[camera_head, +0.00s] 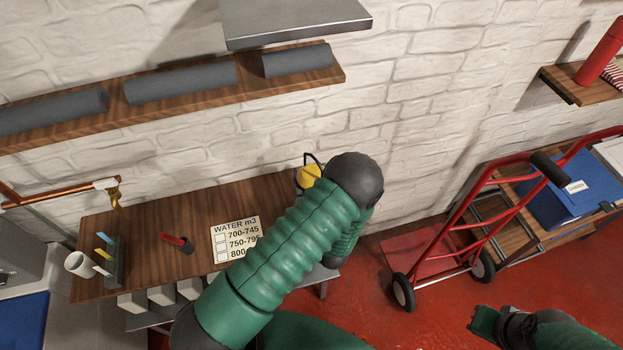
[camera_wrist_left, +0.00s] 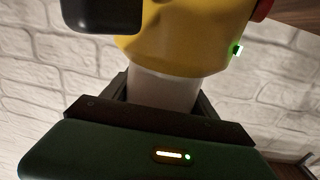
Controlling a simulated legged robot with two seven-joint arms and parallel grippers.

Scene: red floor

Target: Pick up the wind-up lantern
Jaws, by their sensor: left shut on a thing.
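The wind-up lantern (camera_head: 309,177) is yellow with a thin dark handle, by the wall at the right end of the wooden table. My left arm and wrist hide its lower part in the head view. In the left wrist view the lantern's yellow body (camera_wrist_left: 185,45) and pale section sit between the fingers of my left gripper (camera_wrist_left: 163,95), which is shut on it. I cannot tell whether it touches the table. My right gripper (camera_head: 489,326) is low at the right, away from the lantern; its jaws are unclear.
On the table (camera_head: 160,220) are a paper sign (camera_head: 235,238), a red-and-black object (camera_head: 178,243), a holder (camera_head: 115,262) and a white cup (camera_head: 78,264). A shelf (camera_head: 300,82) is above. A red hand truck (camera_head: 445,245) stands right, on the red floor.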

